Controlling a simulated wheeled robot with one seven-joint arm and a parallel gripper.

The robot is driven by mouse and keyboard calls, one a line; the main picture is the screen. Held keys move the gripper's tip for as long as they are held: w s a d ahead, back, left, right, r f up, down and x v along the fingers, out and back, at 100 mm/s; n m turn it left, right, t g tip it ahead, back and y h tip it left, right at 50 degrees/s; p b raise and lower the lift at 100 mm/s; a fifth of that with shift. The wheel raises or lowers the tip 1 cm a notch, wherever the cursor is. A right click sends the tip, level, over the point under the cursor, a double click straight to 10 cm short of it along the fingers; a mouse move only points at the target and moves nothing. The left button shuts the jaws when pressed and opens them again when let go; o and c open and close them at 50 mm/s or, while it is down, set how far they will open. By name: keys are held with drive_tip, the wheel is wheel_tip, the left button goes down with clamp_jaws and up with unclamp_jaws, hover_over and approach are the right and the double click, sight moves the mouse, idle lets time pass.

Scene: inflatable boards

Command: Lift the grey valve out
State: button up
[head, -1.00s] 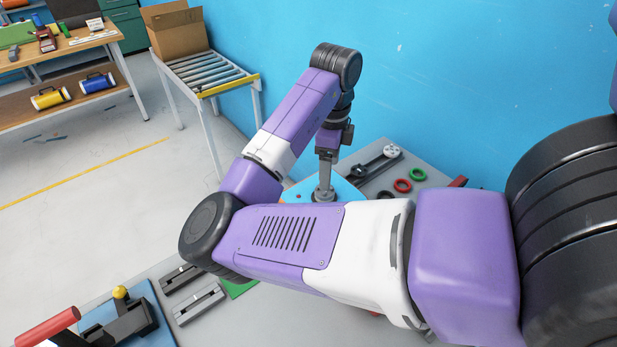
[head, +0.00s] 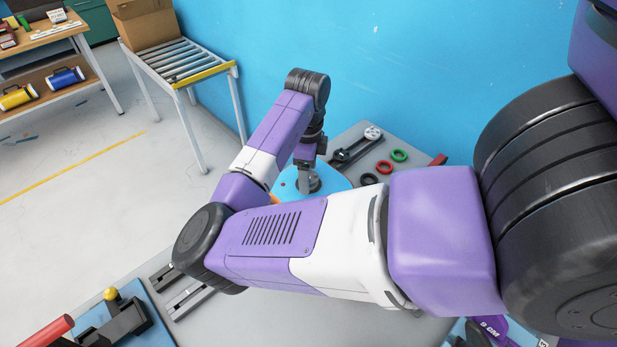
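A blue board (head: 333,180) lies on the grey table near the wall, partly hidden behind my arm. A small dark grey round part (head: 316,184) shows on it, which looks like the grey valve. My gripper (head: 305,184) points down at this part, with its grey finger end at or just in front of the part's left side. The gripper is small and seen from one side. I cannot tell whether its fingers are apart or closed, or whether they touch the valve.
Black (head: 369,179), red (head: 384,167) and green (head: 399,155) rings lie right of the board, near a dark tool with a light round end (head: 373,133). A roller stand (head: 185,62) with a cardboard box (head: 143,22) is behind left. A lever device (head: 115,322) sits front left.

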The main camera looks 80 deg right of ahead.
drive_tip(key=c, duration=1.4)
drive_tip(key=shift+c, duration=0.2)
drive_tip(key=shift+r, duration=0.1)
